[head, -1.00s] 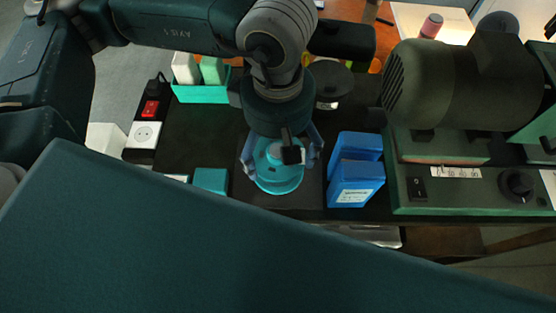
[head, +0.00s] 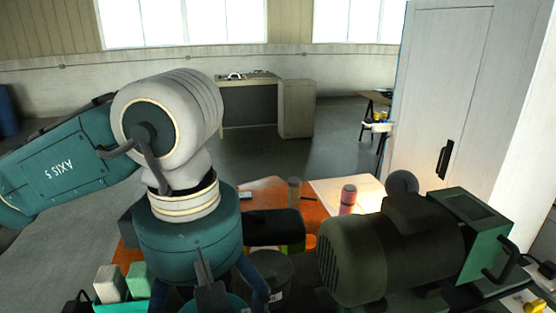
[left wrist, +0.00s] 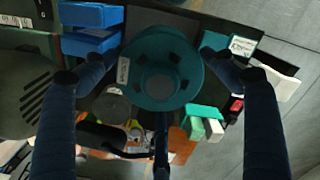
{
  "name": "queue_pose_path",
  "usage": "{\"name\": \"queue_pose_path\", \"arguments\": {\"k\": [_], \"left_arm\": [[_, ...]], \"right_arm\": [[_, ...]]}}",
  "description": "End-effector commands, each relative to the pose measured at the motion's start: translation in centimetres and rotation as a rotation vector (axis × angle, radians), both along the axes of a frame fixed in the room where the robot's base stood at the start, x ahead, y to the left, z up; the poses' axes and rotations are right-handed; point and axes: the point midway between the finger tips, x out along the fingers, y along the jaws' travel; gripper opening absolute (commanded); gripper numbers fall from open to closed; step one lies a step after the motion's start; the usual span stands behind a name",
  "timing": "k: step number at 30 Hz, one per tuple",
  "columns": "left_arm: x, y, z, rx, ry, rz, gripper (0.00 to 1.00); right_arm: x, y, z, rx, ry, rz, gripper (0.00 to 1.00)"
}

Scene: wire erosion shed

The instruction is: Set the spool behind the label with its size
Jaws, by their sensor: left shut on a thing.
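A teal spool (left wrist: 160,98) with a round hub and a small white sticker on its rim fills the middle of the left wrist view. My left gripper (left wrist: 160,66) is shut on it, one finger at each side. In the head view only a sliver of the spool (head: 232,303) shows at the bottom edge, under my left arm. I cannot tell whether the spool touches the bench. A white card with dark print (left wrist: 243,45) stands beside it in the left wrist view; its text is too small to read. My right gripper is in neither view.
Blue boxes (left wrist: 90,42) lie left of the spool in the left wrist view. A dark spool (left wrist: 112,108) and a teal bin with pale blocks (left wrist: 203,112) are below it. A red switch (left wrist: 236,104) is at right. A dark motor (head: 385,255) stands right in the head view.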

Motion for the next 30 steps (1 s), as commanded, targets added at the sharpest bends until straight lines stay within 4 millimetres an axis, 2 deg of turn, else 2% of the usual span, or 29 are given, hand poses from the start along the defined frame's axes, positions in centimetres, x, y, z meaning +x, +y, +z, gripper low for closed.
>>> {"name": "queue_pose_path", "arguments": {"k": [8, 21, 25, 30], "left_arm": [[2.6, 2.0, -4.2, -0.012, 0.002, -0.275, 0.27], [6.4, 7.0, -12.0, -0.007, -0.005, -0.832, 0.27], [6.8, 8.1, -13.4, -0.003, -0.005, -0.939, 0.27], [7.1, 8.8, -14.2, 0.001, -0.005, -1.011, 0.27]], "right_arm": [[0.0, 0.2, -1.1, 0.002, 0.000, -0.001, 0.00], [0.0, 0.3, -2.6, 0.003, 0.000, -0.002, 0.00], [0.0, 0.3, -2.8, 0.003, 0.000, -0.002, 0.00], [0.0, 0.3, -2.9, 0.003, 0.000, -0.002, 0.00]]}}
